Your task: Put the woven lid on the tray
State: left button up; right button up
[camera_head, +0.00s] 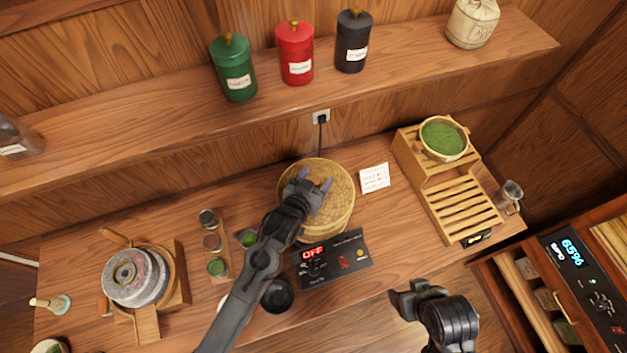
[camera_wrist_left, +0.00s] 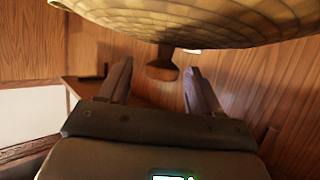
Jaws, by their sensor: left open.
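The round woven lid (camera_head: 341,204) is pale tan and sits on top of a round woven body at the middle of the counter. In the left wrist view the lid (camera_wrist_left: 190,22) fills the top, with its small wooden knob (camera_wrist_left: 162,66) standing out toward my fingers. My left gripper (camera_head: 316,184) is over the lid, open, its two fingers on either side of the knob, with gaps visible. My left gripper's fingers also show in the wrist view (camera_wrist_left: 160,85). Which part is the tray I cannot tell; the lid hides what lies beneath. My right gripper (camera_head: 401,299) is low at right, away from the lid.
A black control panel (camera_head: 332,260) reading OFF lies in front of the woven body. A slatted wooden stand (camera_head: 465,208) with a bowl of green powder (camera_head: 443,139) is at right. A stone mill (camera_head: 137,277) is at left. Canisters (camera_head: 295,54) stand on the shelf behind.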

pick_arm(q)
jog(key=shift+r, duration=0.55)
jog(key=b+v, duration=0.1)
jog(key=v, duration=1.1)
jog(key=s+a+f+n+g+y, duration=0.1)
jog(key=s+a+f+g, duration=0.3)
jog(key=s+a, duration=0.4)
jog(key=s+a+f+n+g+y, duration=0.2)
jog(key=s+a+f+g+y, duration=0.2)
jog(key=s+a, duration=0.5)
jog(key=shift+s+g, duration=0.3)
jog(key=shift+s, duration=0.55)
jog(key=shift+a+f, duration=0.1)
